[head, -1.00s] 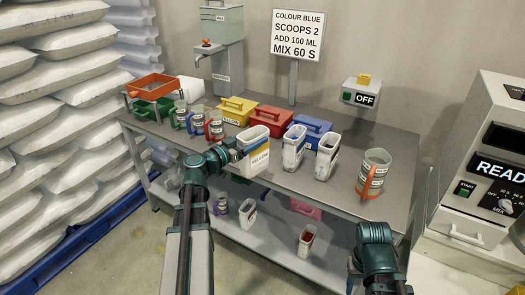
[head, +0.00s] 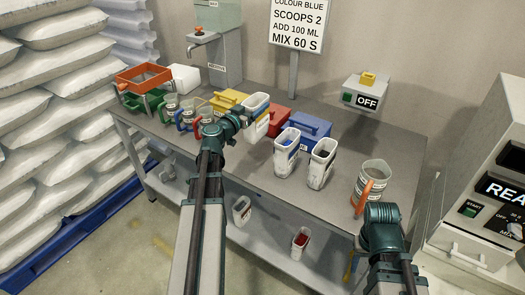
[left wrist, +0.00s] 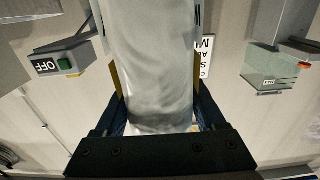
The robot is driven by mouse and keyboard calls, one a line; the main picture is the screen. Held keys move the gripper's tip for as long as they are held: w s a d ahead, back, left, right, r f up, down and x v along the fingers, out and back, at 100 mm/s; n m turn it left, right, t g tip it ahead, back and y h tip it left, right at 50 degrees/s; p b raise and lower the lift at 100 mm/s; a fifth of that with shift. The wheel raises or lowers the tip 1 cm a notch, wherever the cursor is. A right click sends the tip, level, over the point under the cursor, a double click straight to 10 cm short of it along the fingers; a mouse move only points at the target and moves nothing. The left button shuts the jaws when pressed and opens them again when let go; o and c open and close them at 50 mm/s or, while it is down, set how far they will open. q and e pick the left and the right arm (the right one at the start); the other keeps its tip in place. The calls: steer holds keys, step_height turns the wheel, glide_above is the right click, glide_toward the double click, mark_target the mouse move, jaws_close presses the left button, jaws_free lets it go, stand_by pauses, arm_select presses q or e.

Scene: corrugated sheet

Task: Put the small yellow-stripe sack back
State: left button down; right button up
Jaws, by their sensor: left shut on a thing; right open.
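The small yellow-stripe sack (head: 257,121) is a white, open-topped upright pouch with a yellow band. My left gripper (head: 243,119) is shut on it, in front of the coloured boxes; my wrist hides part of it. In the left wrist view the pale sack (left wrist: 150,65) fills the space between the fingers. Whether its base touches the table is hard to tell. Two similar sacks, one blue-marked (head: 286,158) and one dark-filled (head: 321,167), stand to its right on the table. My right gripper (head: 350,264) is low by the table's front edge, mostly hidden by its wrist, and looks empty.
Several jugs stand left of my wrist. An orange-handled jug (head: 370,181) stands at right. Two containers sit on the lower shelf.

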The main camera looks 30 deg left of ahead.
mark_target(257, 128)
arm_select(q)
steer(key=shift+w, duration=0.25)
step_height(257, 128, down, 6)
steer(key=b, duration=0.6)
steer(key=shift+f, duration=0.15)
step_height(257, 128, down, 4)
steer(key=b, duration=0.4)
jaws_free()
